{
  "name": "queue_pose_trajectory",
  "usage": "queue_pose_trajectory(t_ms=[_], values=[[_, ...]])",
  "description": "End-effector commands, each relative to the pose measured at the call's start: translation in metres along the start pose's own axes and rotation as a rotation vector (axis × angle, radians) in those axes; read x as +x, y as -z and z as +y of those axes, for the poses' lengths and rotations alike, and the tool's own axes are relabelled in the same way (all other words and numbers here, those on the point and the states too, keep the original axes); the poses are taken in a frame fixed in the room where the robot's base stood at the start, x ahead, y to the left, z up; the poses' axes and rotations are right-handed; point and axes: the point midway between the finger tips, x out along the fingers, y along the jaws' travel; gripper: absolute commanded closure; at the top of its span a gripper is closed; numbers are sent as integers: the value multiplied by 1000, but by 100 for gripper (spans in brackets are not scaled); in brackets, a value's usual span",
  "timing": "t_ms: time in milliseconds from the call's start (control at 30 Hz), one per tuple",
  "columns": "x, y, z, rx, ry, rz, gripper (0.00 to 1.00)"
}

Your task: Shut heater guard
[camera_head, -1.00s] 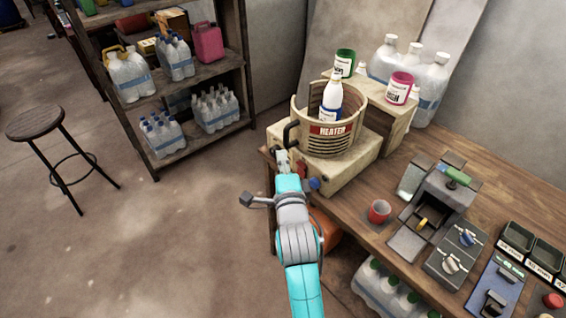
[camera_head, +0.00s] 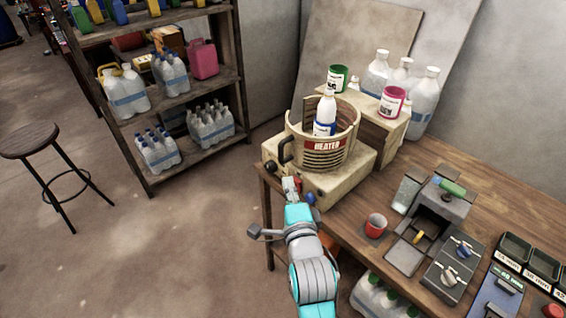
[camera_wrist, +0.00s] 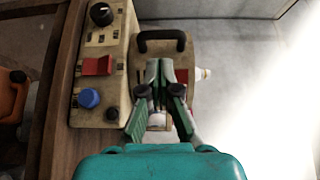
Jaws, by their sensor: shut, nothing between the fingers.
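The heater guard (camera_head: 345,143) is a beige, ribbed, curved shell with a red HEATER label on its front. It stands on the beige heater box (camera_head: 345,180), with a black handle (camera_head: 284,151) at its left. A white bottle with a blue band (camera_head: 325,114) stands inside the guard. My gripper (camera_head: 291,184) is shut and empty, in front of the box's control face and below the handle. In the wrist view, the gripper (camera_wrist: 160,66) points toward the guard, with the black handle (camera_wrist: 161,40) just beyond its fingertips, apart from them as far as I can tell.
The box's control face holds a black knob (camera_wrist: 101,14), a red switch (camera_wrist: 97,66) and a blue knob (camera_wrist: 89,98) close to my gripper. Open floor lies left of the bench.

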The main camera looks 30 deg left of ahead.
Motion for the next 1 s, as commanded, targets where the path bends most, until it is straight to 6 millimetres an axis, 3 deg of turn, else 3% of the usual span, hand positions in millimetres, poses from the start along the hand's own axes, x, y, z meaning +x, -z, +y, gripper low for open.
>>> queue_pose_trajectory(t_ms=[200, 433, 600, 1000], values=[[42, 0, -1, 0, 1, 0, 100], [73, 0, 0, 0, 0, 0, 100], [83, 0, 0, 0, 0, 0, 100], [85, 0, 0, 0, 0, 0, 100]])
